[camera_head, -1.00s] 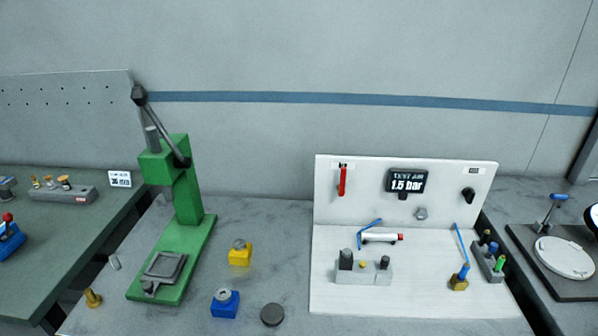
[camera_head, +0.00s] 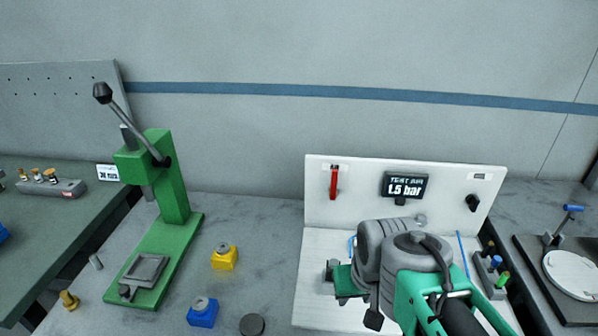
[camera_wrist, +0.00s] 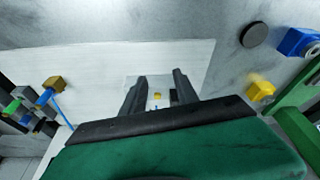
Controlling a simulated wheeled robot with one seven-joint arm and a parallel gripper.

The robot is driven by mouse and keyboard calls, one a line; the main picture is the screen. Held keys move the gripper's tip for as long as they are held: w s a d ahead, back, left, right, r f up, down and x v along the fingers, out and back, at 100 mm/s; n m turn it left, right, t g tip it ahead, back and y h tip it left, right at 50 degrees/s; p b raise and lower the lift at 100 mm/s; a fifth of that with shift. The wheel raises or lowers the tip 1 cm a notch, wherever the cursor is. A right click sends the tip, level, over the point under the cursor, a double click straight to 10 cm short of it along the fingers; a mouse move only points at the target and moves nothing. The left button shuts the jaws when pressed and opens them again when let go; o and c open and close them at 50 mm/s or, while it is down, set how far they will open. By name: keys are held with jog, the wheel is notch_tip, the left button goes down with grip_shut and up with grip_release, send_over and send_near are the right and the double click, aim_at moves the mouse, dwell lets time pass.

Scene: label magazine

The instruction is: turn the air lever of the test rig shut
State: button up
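The test rig (camera_head: 320,245) is a white base with an upright back panel. A red lever (camera_head: 334,184) hangs straight down near the panel's upper left and looks like the air lever. The grey block with a yellow button (camera_wrist: 157,97) shows between and beyond the fingers. The lever is outside the wrist view, and my gripper is below and apart from it.
A green lever press (camera_head: 172,190) stands left of the rig. A yellow block (camera_head: 225,257), a blue block (camera_head: 202,312) and a dark disc (camera_head: 252,324) lie between them. My arm hides much of the rig's base. The space before the red lever looks clear.

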jog(key=w+r+m+p, duration=0.1)
jog(key=w+r+p, duration=0.3)
jog(key=w+r, duration=0.7)
notch_tip(320, 180, up, 5)
jog(key=m+t+h+p, duration=0.1)
jog(key=p, duration=0.2)
send_over(335, 175)
jog(key=s, duration=0.2)
jog(key=shift+m, duration=0.3)
jog(key=x, duration=0.2)
jog(key=p+x, duration=0.1)
jog(key=x, duration=0.4)
jog(key=shift+a+f, duration=0.25)
jog(key=shift+f, duration=0.05)
grip_shut()
